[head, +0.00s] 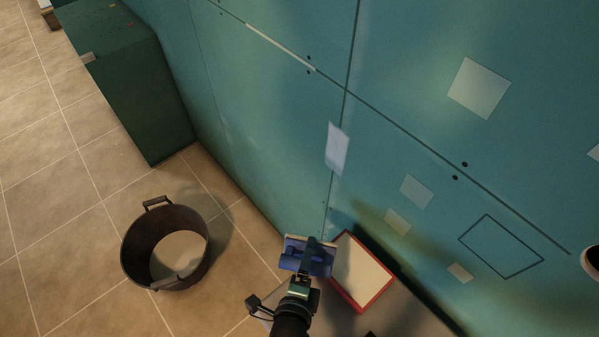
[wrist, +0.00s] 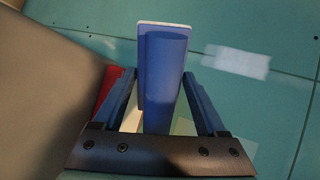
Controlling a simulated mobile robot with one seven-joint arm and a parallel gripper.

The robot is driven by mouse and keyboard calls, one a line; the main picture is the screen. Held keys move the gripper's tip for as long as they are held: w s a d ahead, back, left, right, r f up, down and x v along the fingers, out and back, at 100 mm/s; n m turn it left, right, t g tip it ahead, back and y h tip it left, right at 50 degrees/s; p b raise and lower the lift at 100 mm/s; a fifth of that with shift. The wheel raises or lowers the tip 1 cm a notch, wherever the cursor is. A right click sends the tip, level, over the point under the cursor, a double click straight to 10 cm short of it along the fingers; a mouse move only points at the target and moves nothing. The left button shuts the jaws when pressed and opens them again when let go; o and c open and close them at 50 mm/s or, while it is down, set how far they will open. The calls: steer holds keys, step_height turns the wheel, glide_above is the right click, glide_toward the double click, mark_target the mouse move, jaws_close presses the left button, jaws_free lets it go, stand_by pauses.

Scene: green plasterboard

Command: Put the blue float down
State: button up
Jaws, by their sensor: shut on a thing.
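The blue float (head: 322,262) is in my gripper (head: 309,262), in front of the green wall and close to the left end of a red-rimmed tray. In the wrist view the float (wrist: 165,85) stands between the two fingers (wrist: 163,105), its blue handle towards me and its pale-edged plate behind. My gripper is shut on the float. In the head view my gripper covers part of the float. I cannot tell whether the float touches anything below it.
The red-rimmed tray (head: 388,288) with a pale inside lies on a grey surface (head: 411,318) against the wall (head: 270,120). A dark bucket (head: 129,262) stands on the tiled floor at left. A dark green box (head: 150,110) stands behind it. Floor between bucket and surface is clear.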

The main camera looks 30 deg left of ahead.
steer(key=shift+a+g, duration=0.3)
steer(key=shift+a, duration=0.05)
steer(key=shift+f+g+h+p, duration=0.35)
steer(key=shift+g+h, duration=0.15)
steer(key=shift+g, duration=0.3)
steer(key=shift+s+d+f+m+g+h+p, duration=0.15)
steer(key=shift+d+m+g+h+p, duration=0.25)
steer(key=shift+g, duration=0.2)
steer(key=shift+s+d+f+m+g+h+p, duration=0.15)
steer(key=shift+d+m+g+h, duration=0.2)
steer(key=shift+m+g, duration=0.2)
steer(key=g, duration=0.1)
steer(key=s+d+m+g+h+p, duration=0.1)
steer(key=shift+s+r+m+g, duration=0.1)
steer(key=shift+r+m+g, duration=0.15)
steer(key=shift+g, duration=0.1)
steer(key=s+r+m+g+p, duration=0.2)
steer(key=s+r+m+g, duration=0.1)
steer(key=s, duration=0.5)
steer(key=d+r+g, duration=0.1)
steer(key=g, duration=0.1)
steer(key=shift+r+m+g+p, duration=0.3)
steer(key=shift+m, duration=0.1)
steer(key=shift+f+p, duration=0.35)
steer(key=shift+f, duration=4.45)
